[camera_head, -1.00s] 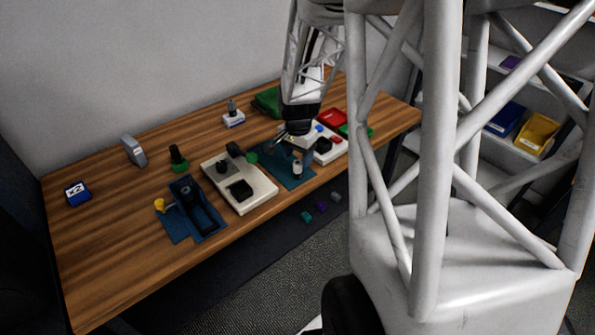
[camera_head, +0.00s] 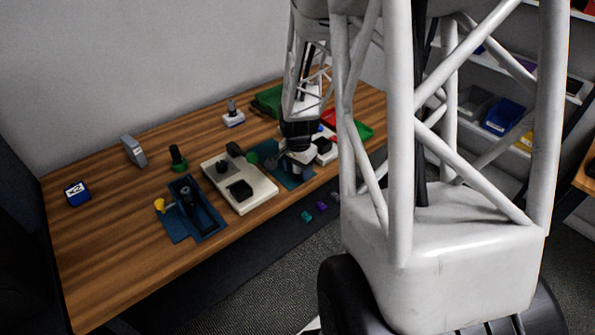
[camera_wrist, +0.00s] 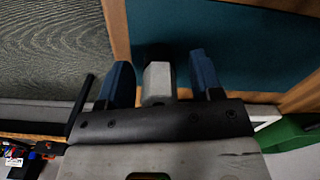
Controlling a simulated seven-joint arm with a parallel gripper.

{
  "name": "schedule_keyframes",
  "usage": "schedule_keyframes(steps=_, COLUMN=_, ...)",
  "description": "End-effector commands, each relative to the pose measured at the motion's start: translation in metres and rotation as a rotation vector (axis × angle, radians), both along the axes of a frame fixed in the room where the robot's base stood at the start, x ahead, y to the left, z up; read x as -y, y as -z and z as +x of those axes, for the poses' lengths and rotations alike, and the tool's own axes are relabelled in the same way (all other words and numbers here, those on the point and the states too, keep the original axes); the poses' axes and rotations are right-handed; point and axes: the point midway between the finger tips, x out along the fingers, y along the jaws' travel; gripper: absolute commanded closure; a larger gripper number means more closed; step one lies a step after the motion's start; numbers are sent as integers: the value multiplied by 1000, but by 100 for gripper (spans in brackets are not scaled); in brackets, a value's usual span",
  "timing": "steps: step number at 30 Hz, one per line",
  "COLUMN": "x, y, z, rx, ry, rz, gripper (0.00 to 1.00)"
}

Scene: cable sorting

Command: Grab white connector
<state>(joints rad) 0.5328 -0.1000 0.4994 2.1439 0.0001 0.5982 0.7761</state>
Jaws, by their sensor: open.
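The white connector (camera_wrist: 157,80) shows in the wrist view as a pale block between my two dark blue fingertips. My gripper (camera_wrist: 161,76) is open around it, with a visible gap on each side. In the head view my gripper (camera_head: 292,155) is low over the blue-teal mat (camera_head: 270,149) near the table's front edge. There the connector is hidden or too small to make out against the gripper. The teal mat (camera_wrist: 240,40) also lies behind the fingers in the wrist view.
A cream tray (camera_head: 258,195) with black parts stands left of my gripper. A blue holder (camera_head: 207,215) is further left. Red and green trays (camera_head: 362,130) lie to the right, partly behind my body. The wooden table (camera_head: 100,240) is clear at front left.

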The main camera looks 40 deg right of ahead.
Motion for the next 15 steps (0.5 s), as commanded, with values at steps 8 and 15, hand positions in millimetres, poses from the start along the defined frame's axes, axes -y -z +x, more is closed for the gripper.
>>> schedule_keyframes(steps=8, x=0, y=0, z=0, rx=0, ry=0, rz=0, gripper=60)
schedule_keyframes(steps=15, x=0, y=0, z=0, rx=0, ry=0, rz=0, gripper=95)
